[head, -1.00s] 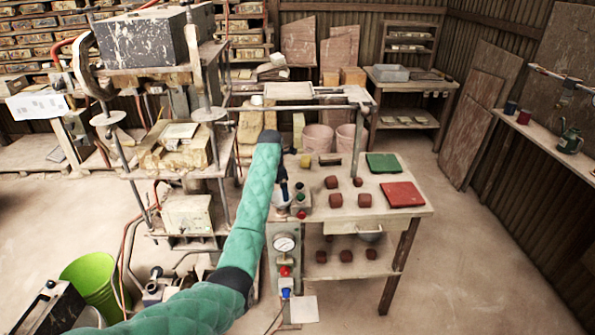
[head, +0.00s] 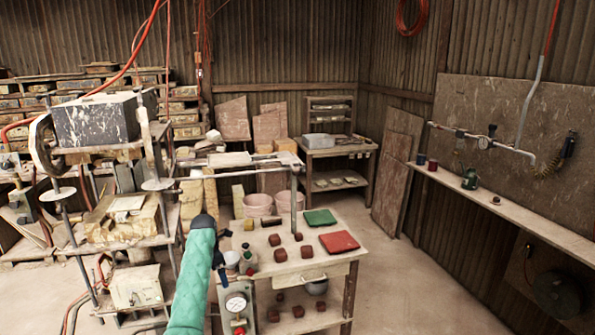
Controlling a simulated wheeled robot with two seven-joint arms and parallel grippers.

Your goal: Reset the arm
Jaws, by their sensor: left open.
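My left arm, in a green quilted sleeve (head: 196,275), reaches up from the bottom of the head view to the left edge of the work table (head: 345,257). My left gripper (head: 221,250) is at its far end, small and partly hidden by the dark cuff. It is open, beside the button box (head: 247,262) at the table's left edge. I see nothing held in it. My right gripper is not in view.
Several dark red clay lumps (head: 280,255), a green tile (head: 320,217) and a red tile (head: 339,242) lie on the table. The tall press (head: 110,205) stands to the left. A wall shelf (head: 520,217) runs along the right. The floor right of the table is clear.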

